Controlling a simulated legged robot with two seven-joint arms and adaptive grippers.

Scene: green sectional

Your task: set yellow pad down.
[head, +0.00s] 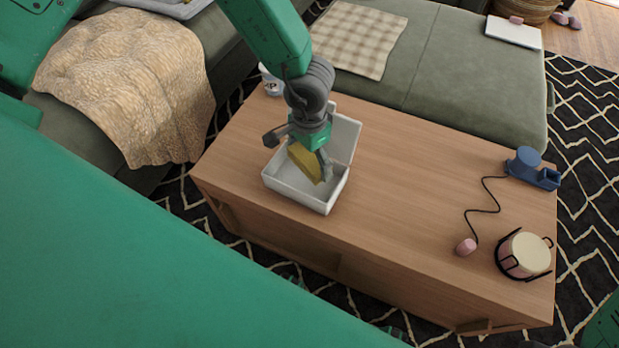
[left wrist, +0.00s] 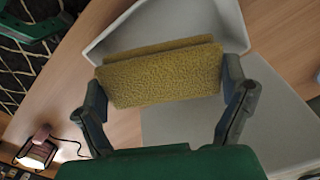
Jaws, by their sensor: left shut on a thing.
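The yellow pad (head: 305,163) is a thick sponge-like block with a rough surface. My left gripper (head: 309,160) is shut on it and holds it tilted over the open white box (head: 326,198) on the wooden table. In the left wrist view the pad (left wrist: 162,76) sits between the two fingers of the left gripper (left wrist: 165,88), with the box (left wrist: 278,115) behind it. The pad hides part of the box's inside, and I cannot tell whether it touches the box floor. My right gripper is not in view.
The wooden table (head: 400,190) has clear room right of the box. A blue device (head: 530,168), a pink bulb-like piece (head: 465,247) on a cord and a pot in a black rack (head: 524,254) stand at its right end. A white cup (head: 271,82) stands behind the box.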

